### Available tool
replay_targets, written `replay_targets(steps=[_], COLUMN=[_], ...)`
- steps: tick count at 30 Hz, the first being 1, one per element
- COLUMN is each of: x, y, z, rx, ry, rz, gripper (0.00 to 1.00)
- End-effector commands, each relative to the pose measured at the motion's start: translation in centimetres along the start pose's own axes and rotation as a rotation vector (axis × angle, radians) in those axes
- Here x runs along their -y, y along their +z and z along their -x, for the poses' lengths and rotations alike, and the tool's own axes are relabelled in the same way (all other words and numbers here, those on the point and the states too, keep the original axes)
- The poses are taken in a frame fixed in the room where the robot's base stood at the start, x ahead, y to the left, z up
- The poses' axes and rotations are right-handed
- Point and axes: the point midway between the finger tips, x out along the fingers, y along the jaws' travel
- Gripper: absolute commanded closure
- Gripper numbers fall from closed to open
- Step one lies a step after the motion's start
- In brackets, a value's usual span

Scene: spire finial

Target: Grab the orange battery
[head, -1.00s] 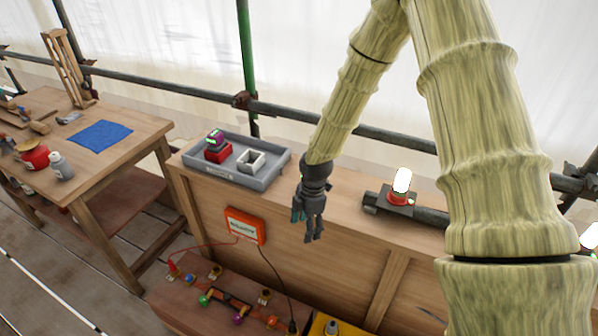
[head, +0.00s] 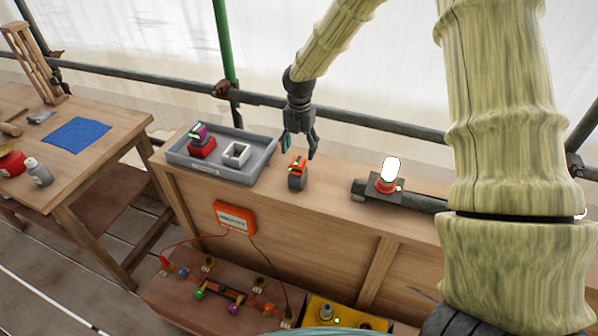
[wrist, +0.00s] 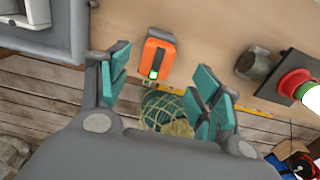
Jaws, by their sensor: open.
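The orange battery (head: 298,172), with a dark grey lower part and a green light, stands upright on the wooden bench top, between the grey tray and the lamp unit. In the wrist view the orange battery (wrist: 157,58) lies ahead of and between the two teal-padded fingers. My gripper (head: 299,150) is open and empty. It hangs above and slightly behind the battery in the head view, with its fingers pointing down. In the wrist view my gripper (wrist: 163,95) shows its fingers spread to either side, apart from the battery.
A grey tray (head: 265,160) to the left holds a red-based purple block (head: 202,142) and a white square holder (head: 236,153). To the right stands a red-based lamp (head: 388,177). A metal rail (head: 350,124) runs behind. An orange box (head: 235,217) hangs on the bench front.

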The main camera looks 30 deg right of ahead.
Motion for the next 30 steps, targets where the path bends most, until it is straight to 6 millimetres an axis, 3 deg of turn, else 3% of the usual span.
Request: replay_targets(steps=[10,21,30], x=[0.2,0.3,0.2], y=[-0.2,-0.5,-0.5], z=[-1.7,-5.4,-6.0], rx=[-0.002,-0.001,0.0], ry=[-0.002,-0.001,0.001], rz=[-0.004,-0.006,-0.006], gripper=[0.36,0.36,0.36])
